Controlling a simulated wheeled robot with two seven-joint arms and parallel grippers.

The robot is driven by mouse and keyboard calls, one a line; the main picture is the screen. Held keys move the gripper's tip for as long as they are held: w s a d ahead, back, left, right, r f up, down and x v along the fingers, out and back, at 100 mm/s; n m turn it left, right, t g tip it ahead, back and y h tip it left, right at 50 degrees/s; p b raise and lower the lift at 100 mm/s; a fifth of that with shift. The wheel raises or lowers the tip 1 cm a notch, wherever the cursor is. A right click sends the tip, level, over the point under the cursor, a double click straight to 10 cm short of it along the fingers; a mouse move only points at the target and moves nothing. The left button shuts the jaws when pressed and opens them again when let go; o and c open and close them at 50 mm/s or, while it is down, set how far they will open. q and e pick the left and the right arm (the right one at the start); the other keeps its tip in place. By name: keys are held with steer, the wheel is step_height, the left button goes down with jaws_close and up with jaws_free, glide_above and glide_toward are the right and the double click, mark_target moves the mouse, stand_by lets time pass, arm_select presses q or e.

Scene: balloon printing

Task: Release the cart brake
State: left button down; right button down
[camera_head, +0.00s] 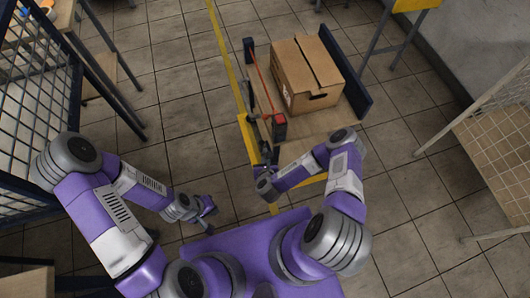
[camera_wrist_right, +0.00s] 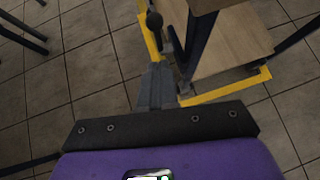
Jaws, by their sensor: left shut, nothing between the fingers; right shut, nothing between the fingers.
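My right gripper (camera_head: 266,164) is at the cart's near left corner, shut and empty. In the right wrist view its fingers (camera_wrist_right: 158,68) point towards the lever's base; I cannot tell whether they touch it. In the head view the lever is hard to make out near the gripper. My left gripper (camera_head: 207,208) is shut and empty, over the floor left of the cart.
A cardboard box (camera_head: 305,72) sits on the cart, beside a red bar (camera_head: 262,78). Tiled floor (camera_head: 185,85) is clear left of the cart.

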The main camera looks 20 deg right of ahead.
steer(key=p+v, duration=0.1)
steer(key=v, duration=0.4)
steer(key=t+h+b, duration=0.1)
steer(key=t+b, duration=0.3)
steer(key=t, duration=0.2)
glide_toward(262, 145)
steer(key=b+x, duration=0.4)
steer(key=x, duration=0.2)
steer(key=shift+w+f, duration=0.3)
steer(key=shift+w, duration=0.1)
steer(key=shift+d, duration=0.1)
